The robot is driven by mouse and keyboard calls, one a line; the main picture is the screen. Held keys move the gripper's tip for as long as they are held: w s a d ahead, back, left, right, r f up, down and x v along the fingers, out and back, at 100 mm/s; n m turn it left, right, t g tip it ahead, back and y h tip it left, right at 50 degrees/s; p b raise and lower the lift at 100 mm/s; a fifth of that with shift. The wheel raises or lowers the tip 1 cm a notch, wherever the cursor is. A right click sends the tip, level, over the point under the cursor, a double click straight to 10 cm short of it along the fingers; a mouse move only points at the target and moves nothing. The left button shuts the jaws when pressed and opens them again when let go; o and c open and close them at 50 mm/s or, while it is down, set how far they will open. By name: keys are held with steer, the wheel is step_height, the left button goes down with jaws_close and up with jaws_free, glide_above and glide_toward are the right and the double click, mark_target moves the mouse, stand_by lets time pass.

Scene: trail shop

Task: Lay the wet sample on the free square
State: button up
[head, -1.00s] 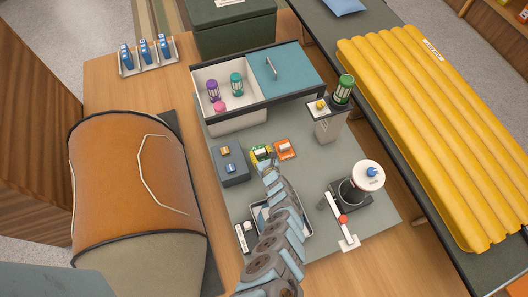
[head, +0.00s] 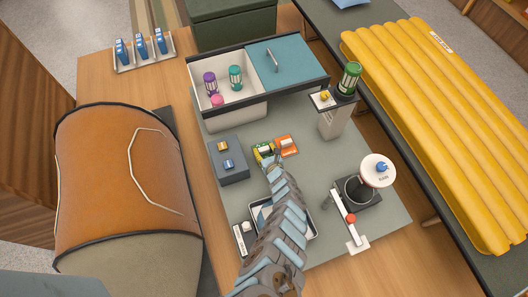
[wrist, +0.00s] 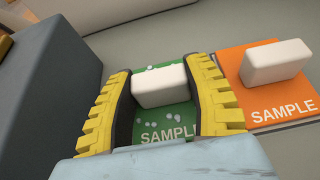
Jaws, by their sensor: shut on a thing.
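The green card marked SAMPLE (wrist: 168,118), with pale droplets on it, carries a white block (wrist: 160,86). My gripper (wrist: 165,90) is shut on that block, its yellow-and-black fingers on either side. In the head view my gripper (head: 264,154) is at the green card, in the middle of the grey mat. I cannot tell whether the card touches the mat. An orange card marked SAMPLE (wrist: 262,104), with its own white block, lies just right; it also shows in the head view (head: 291,151). I cannot make out a free square; my arm hides part of the mat.
A dark grey box (head: 232,174) with two small pieces on top stands close left. A white bin (head: 243,105) with bottles and a blue lid (head: 287,66) is behind. A pale stand (head: 334,124) and a black pot (head: 355,190) are right. A tray (head: 310,232) is partly under my arm.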

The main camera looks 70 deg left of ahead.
steer(key=shift+w, duration=0.1)
steer(key=shift+f, duration=0.15)
steer(key=o, duration=1.1)
steer(key=shift+o, duration=0.2)
steer(key=shift+d+r+p, duration=0.45)
steer(key=shift+r+p, duration=0.15)
steer(key=shift+p, duration=0.15)
steer(key=p+v, duration=0.7)
steer(key=v, duration=0.2)
steer(key=shift+d+r+p, duration=0.1)
steer(key=shift+d+p, duration=0.45)
steer(key=shift+d, duration=0.35)
